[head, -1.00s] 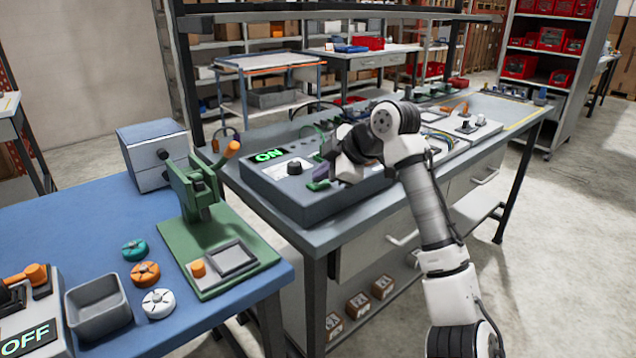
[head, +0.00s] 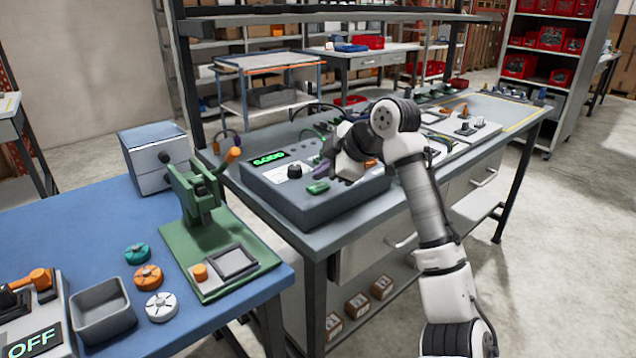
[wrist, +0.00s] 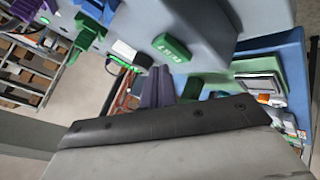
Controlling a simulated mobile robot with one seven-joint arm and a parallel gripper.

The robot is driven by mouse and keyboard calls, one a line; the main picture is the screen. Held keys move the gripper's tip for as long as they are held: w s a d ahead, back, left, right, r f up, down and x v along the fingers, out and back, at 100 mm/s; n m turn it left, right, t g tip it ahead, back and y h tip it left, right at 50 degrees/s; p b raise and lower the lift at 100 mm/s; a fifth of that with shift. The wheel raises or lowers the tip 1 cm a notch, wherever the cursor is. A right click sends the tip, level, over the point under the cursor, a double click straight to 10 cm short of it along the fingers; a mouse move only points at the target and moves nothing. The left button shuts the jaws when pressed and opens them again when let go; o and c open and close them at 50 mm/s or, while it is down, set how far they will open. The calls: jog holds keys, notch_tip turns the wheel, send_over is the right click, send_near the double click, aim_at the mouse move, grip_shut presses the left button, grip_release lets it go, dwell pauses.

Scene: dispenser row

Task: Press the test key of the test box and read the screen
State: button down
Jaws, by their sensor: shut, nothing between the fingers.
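The test box (head: 300,205) is a grey sloped box on the middle bench. Its screen (head: 268,158) shows small green characters, apparently "0.000", too small to be sure. The green test key (head: 318,187) sits near the box's front edge, uncovered. In the wrist view the test key (wrist: 174,47) carries lettering seen at an angle. My gripper (head: 324,167) is over the box, just behind and above the key. Its purple fingers (wrist: 162,80) are shut and empty, apart from the key as far as I can tell.
A black knob (head: 294,171) stands on the box beside the screen. To the left, a blue table holds a green lever press (head: 202,190), a grey bin (head: 102,312), coloured discs (head: 148,277) and a switch unit reading OFF (head: 35,340). More fixtures stand farther along the bench.

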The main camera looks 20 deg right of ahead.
aim_at(323, 188)
notch_tip(323, 188, up, 5)
jog(key=p, duration=0.4)
jog(key=shift+f, duration=0.1)
dwell(0.9)
